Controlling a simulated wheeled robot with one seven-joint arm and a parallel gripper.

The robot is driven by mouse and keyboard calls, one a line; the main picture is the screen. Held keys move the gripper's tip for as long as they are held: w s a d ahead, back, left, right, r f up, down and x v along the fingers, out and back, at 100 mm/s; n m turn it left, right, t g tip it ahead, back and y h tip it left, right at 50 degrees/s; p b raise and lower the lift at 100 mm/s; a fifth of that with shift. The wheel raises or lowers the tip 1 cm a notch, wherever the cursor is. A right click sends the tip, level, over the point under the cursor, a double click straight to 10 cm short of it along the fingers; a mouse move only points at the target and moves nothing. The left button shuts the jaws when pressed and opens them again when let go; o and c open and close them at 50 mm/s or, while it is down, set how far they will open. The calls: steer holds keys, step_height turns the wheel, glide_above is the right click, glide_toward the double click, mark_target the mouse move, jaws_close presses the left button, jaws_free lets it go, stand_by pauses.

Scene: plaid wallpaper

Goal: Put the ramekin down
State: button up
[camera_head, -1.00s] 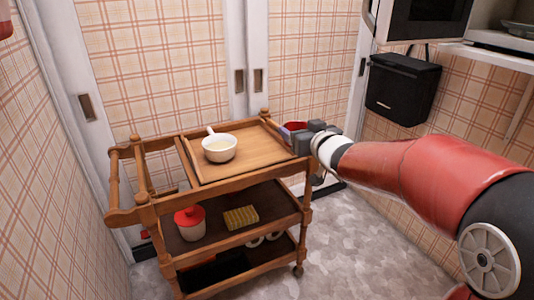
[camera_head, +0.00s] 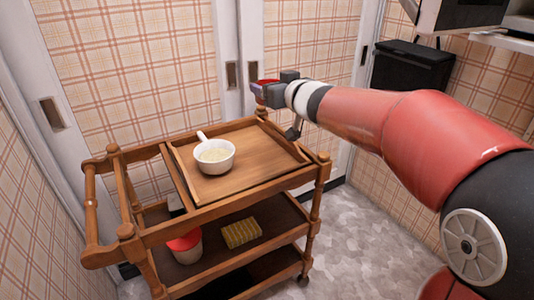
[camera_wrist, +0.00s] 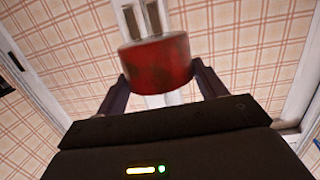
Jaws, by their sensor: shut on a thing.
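The red ramekin (camera_wrist: 157,64) is between the two fingers of my gripper (camera_wrist: 160,85) in the wrist view, which are shut on it. In the head view my gripper (camera_head: 266,92) is beyond and above the back right part of the wooden cart (camera_head: 222,195), and only a little of the ramekin (camera_head: 264,82) shows past it. The wooden tray (camera_head: 262,160) on the cart's top holds a white bowl (camera_head: 214,164) with a handle, filled with something pale. The tray's right part is bare.
The cart's lower shelf carries a red-lidded jar (camera_head: 187,248) and a yellow ribbed block (camera_head: 241,233). A black box (camera_head: 412,75) hangs on the wall at the right. Sliding doors (camera_head: 215,60) stand behind the cart. Grey floor is free to the cart's right.

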step_height(320, 180, down, 18)
steer(key=b, duration=0.9)
steer(key=shift+s+f, duration=0.1)
steer(key=shift+f, duration=0.05)
steer(key=shift+f, duration=0.1)
steer(key=o, duration=1.1)
